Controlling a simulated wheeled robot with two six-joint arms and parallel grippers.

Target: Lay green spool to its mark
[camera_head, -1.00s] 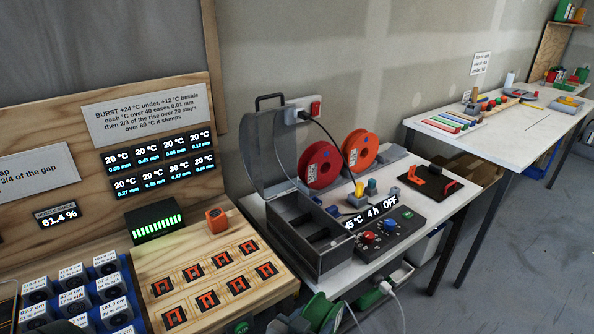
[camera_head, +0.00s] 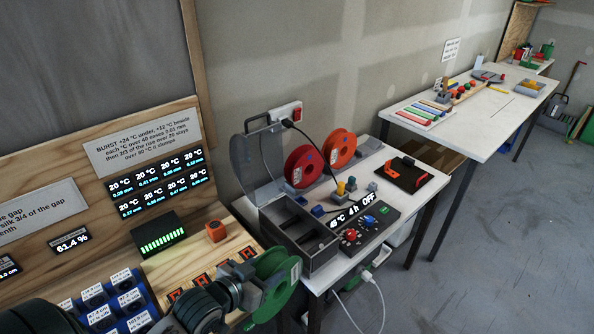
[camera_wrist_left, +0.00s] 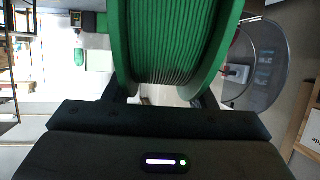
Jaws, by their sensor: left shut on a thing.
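The green spool (camera_head: 276,283) is held in my left gripper (camera_head: 250,290), in front of the near edge of the white dryer table. In the left wrist view the green spool (camera_wrist_left: 172,40) fills the top middle, between the two fingers. My left gripper is shut on it. A red spool (camera_head: 306,166) and an orange spool (camera_head: 340,149) stand upright behind the grey open-lidded box (camera_head: 297,235). I cannot tell which spot is the green spool's mark. My right gripper is not in view.
A wooden board (camera_head: 188,262) with black and orange pieces and an orange cube (camera_head: 216,231) lies left of the spool. A control panel (camera_head: 358,232) with knobs sits right of the box. A white cable (camera_head: 379,290) hangs at the front. Open floor lies right.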

